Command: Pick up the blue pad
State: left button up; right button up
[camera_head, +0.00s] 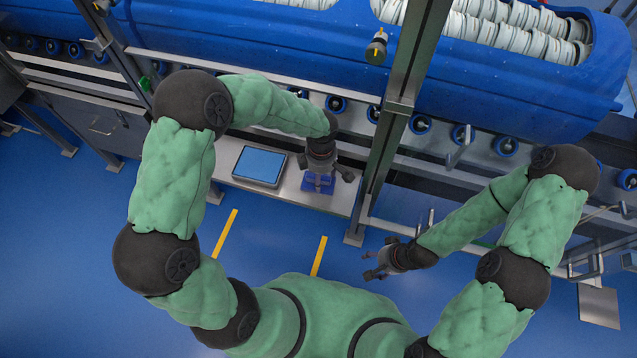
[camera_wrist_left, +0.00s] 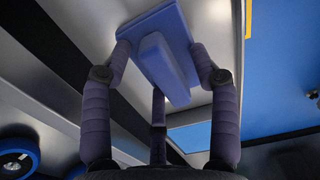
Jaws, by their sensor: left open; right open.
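The blue pad (camera_head: 318,185) lies on the metal shelf under my left gripper, partly hidden by it in the head view. In the left wrist view the blue pad (camera_wrist_left: 145,40) shows as a flat plate with a raised bar-shaped grip. My left gripper (camera_head: 320,170) points down at it and is open. In the left wrist view the fingers of my left gripper (camera_wrist_left: 160,62) stand on both sides of the pad; whether they touch it I cannot tell. My right gripper (camera_head: 370,262) is open and empty, away from the shelf over the floor.
A flat tray-like panel with a light blue face (camera_head: 259,166) lies on the metal shelf (camera_head: 222,183) left of the pad. A steel post (camera_head: 385,150) rises just right of my left gripper. Behind is a conveyor with rollers and a large blue tub (camera_head: 250,38) of white parts.

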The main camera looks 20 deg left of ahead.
pick_arm(q)
grip_shut()
dwell(0.3)
notch_tip(320, 180, up, 10)
jog(key=p, duration=0.3)
jog(key=shift+p, duration=0.35)
